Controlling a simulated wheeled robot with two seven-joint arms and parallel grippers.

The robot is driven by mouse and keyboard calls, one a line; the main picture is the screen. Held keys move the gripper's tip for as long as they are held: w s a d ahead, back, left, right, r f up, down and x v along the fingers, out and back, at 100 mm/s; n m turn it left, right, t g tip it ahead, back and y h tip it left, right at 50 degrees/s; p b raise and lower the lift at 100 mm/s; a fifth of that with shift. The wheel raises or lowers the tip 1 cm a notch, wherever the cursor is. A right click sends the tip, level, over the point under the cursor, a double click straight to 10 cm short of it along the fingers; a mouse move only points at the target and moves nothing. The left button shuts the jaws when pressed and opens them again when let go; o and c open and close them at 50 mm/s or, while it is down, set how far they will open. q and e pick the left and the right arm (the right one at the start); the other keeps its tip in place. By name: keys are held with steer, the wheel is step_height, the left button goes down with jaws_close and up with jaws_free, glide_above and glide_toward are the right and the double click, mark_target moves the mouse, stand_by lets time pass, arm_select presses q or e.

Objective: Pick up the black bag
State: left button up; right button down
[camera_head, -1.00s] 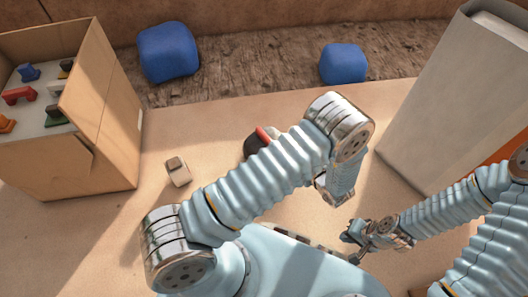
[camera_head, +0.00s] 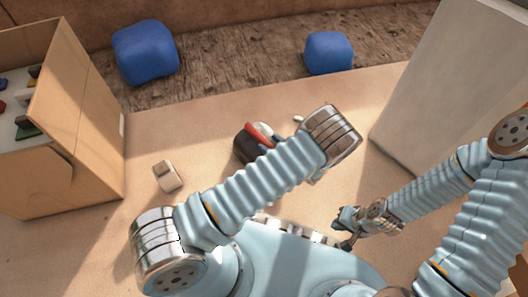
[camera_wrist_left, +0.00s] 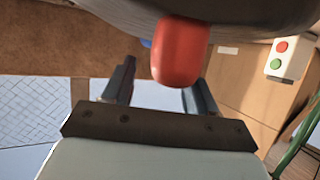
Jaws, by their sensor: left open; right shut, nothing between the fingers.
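The black bag (camera_head: 243,150) with a red handle (camera_head: 260,133) lies on the table, partly hidden behind my left arm. In the left wrist view its dark body (camera_wrist_left: 230,14) fills the top edge, and its red handle (camera_wrist_left: 180,50) sticks out toward the space between my left fingers. My left gripper (camera_wrist_left: 160,88) is open, with its fingers apart on either side of the handle's line. Whether they touch it, I cannot tell. My left fingers are hidden in the head view. My right gripper (camera_head: 345,226) is shut and empty, low over the table.
A cardboard box (camera_head: 75,120) with coloured pieces stands at the left. A tall pale box (camera_head: 440,80) stands at the right. A small beige block (camera_head: 167,176) lies on the table (camera_head: 150,225). Two blue cushions (camera_head: 146,52) (camera_head: 329,53) lie at the back. The wrist view shows a red-and-green button box (camera_wrist_left: 290,57).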

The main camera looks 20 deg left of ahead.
arm_select(q)
steer(key=shift+x, duration=1)
steer(key=shift+c, duration=0.4)
jaws_close()
steer(key=shift+r, duration=0.1)
